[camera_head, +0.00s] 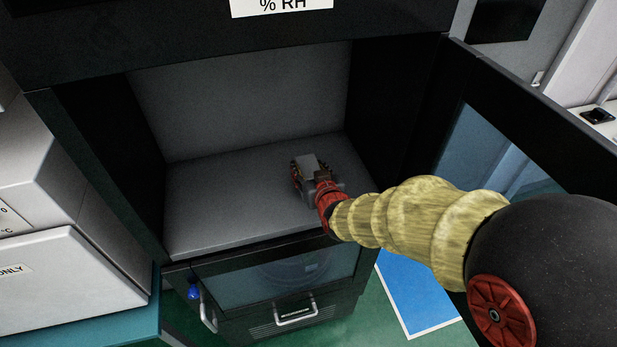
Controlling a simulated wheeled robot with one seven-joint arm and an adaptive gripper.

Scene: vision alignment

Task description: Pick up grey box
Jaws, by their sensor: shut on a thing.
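A small grey box (308,163) is inside the open cabinet, at the right half of its grey floor (220,206). My gripper (304,172) reaches in from the right, with its fingers on the sides of the box. It is shut on the grey box. My arm and gripper hide part of the box. I cannot tell whether the box rests on the cabinet floor or is held just above it.
The cabinet's dark left wall (105,150) and its open windowed door (480,150) at the right flank my arm. A lower glass-fronted unit (280,280) with a handle is below. White boxes (60,270) stand at the left. The cabinet floor's left part is clear.

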